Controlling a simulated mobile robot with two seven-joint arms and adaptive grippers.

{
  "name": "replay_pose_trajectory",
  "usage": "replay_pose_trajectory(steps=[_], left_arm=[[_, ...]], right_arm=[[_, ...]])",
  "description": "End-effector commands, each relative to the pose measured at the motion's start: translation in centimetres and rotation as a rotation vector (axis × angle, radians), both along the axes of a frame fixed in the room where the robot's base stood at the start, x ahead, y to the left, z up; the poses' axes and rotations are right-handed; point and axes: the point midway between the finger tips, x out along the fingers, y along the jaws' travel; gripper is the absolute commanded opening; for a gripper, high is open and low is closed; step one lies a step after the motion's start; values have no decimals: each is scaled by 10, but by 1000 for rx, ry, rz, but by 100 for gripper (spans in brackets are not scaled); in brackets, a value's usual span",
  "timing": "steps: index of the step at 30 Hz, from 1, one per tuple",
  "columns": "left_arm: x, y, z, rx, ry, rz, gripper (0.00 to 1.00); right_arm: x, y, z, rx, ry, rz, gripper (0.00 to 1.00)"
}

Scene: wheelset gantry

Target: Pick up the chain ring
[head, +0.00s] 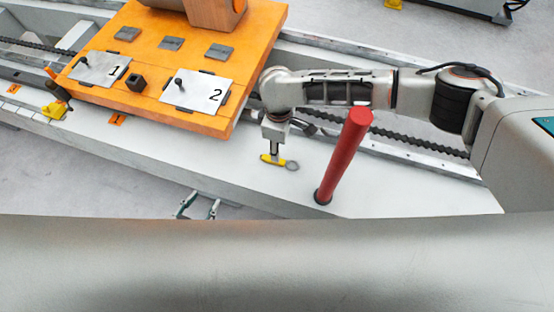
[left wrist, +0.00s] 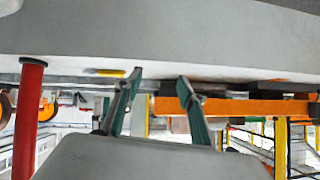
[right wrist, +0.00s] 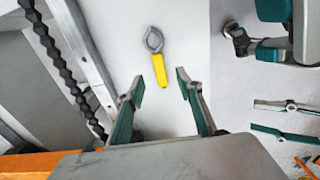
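The chain ring, a grey ring on a yellow handle, lies on the white beam; its ring (head: 292,166) is toward the right in the head view. In the right wrist view the yellow handle (right wrist: 162,82) points toward my right gripper (right wrist: 158,82), which is open and empty. In the head view that gripper (head: 274,152) points down over the handle. My left gripper (head: 200,207) is open and empty beside the beam's near side. Its fingers (left wrist: 160,80) stand apart in the left wrist view, where only a yellow sliver of the chain ring (left wrist: 105,72) shows.
A red post (head: 345,155) stands on the beam right of the chain ring. An orange platform (head: 150,60) with plates marked 1 and 2 is at the left. A dark chain (right wrist: 60,55) runs along the beam's far side. The beam surface (head: 230,165) around the chain ring is mostly clear.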

Motion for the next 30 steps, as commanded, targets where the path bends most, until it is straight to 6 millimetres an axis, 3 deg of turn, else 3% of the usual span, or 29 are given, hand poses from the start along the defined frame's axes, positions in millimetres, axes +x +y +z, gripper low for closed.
replay_pose_trajectory(steps=[14, 22, 30], left_arm=[[10, 5, -8, 14, -16, 1, 40], [1, 8, -31, 33, 15, -3, 40], [6, 8, -21, 32, -4, -3, 40]], right_arm=[[0, 2, -42, 1, 7, 0, 36], [3, 4, -81, -1, 10, 0, 36], [5, 4, -82, 1, 3, 0, 36]])
